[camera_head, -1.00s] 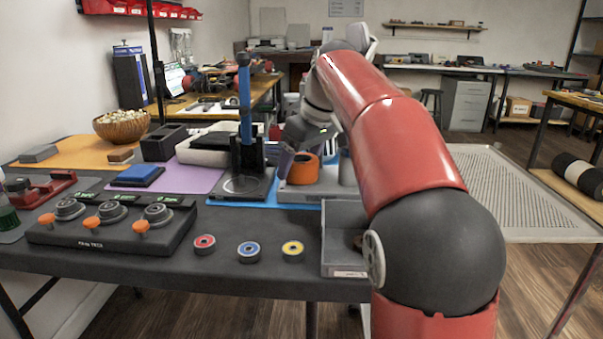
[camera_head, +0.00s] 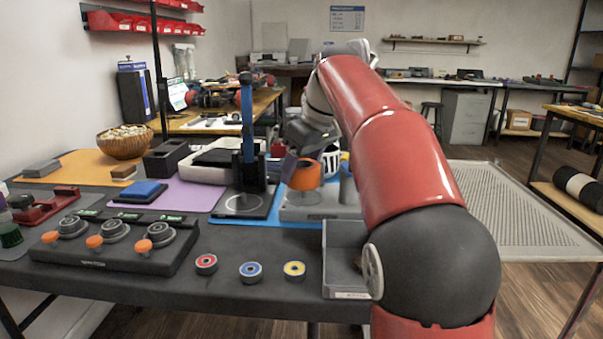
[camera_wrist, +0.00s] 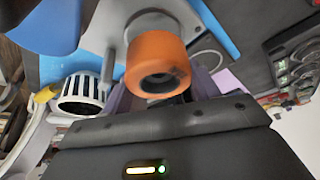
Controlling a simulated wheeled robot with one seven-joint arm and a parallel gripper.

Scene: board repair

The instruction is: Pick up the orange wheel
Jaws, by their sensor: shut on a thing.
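The orange wheel (camera_head: 305,175) is at the grey fixture (camera_head: 318,211) on the blue mat in the head view. In the wrist view the orange wheel (camera_wrist: 155,55) fills the middle, its dark hub hole facing the camera. My gripper (camera_head: 296,167) is at the wheel, and its purple-grey fingers (camera_wrist: 163,90) are shut on it from both sides. A grey post (camera_head: 348,189) of the fixture stands to the right of the wheel. I cannot tell whether the wheel is clear of the fixture.
A blue-handled tool (camera_head: 246,120) stands upright in a black stand to the left. A grey bin (camera_head: 345,240) is in front, with three small coloured rings (camera_head: 250,272) beside it. A black-and-white striped cylinder (camera_wrist: 80,94) shows near the wheel in the wrist view.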

